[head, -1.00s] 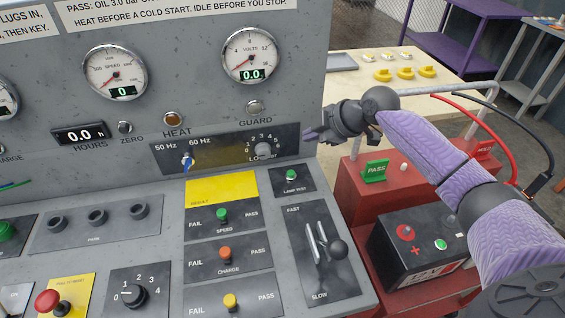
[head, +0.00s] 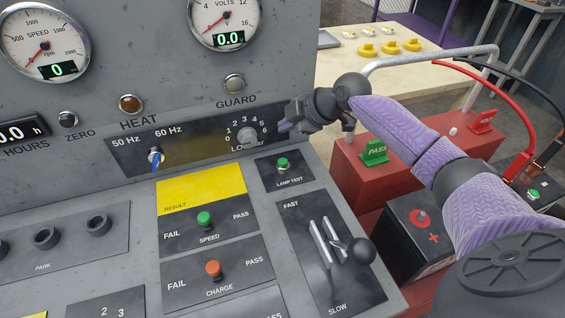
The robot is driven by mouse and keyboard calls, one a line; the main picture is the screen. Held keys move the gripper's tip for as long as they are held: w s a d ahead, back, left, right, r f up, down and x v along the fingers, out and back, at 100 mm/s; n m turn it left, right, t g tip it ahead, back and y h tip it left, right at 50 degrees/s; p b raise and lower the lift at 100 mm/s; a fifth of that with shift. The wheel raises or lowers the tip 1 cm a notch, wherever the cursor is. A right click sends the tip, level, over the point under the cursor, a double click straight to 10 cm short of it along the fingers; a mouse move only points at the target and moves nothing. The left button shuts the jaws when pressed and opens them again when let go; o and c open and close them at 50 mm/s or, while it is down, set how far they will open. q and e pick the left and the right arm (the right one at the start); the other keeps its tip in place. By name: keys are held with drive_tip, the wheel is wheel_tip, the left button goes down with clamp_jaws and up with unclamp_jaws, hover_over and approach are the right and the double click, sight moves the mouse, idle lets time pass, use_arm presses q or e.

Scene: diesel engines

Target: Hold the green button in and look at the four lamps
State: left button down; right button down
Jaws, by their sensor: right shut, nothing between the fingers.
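A small green button (head: 283,163) marked LAMP TEST sits on a black plate at the right of the sloping panel. My right gripper (head: 284,127) is shut and empty, just above and behind this button in the picture, near the load knob; it does not appear to touch the button. On the upright panel, the HEAT lamp (head: 131,104) looks amber-brown and dull, and the GUARD lamp (head: 234,84) looks grey and unlit. I cannot make out other lamps in this view. My left gripper is not in view.
A green SPEED toggle (head: 204,218) and an orange CHARGE toggle (head: 213,269) stand left of the throttle lever (head: 361,250). The load knob (head: 247,137) is close to my right gripper. A red box (head: 362,190) with a green PASS tag stands right of the panel.

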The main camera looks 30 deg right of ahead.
sight(286, 162)
wheel_tip(286, 162, down, 7)
drive_tip(key=b, duration=0.5)
drive_tip(key=shift+r, duration=0.1)
drive_tip(key=shift+f, duration=0.4)
drive_tip(key=shift+r, duration=0.1)
idle(0.4)
idle(0.7)
drive_tip(key=shift+f, duration=0.2)
drive_tip(key=shift+f+b, duration=0.25)
drive_tip(key=shift+b, duration=0.1)
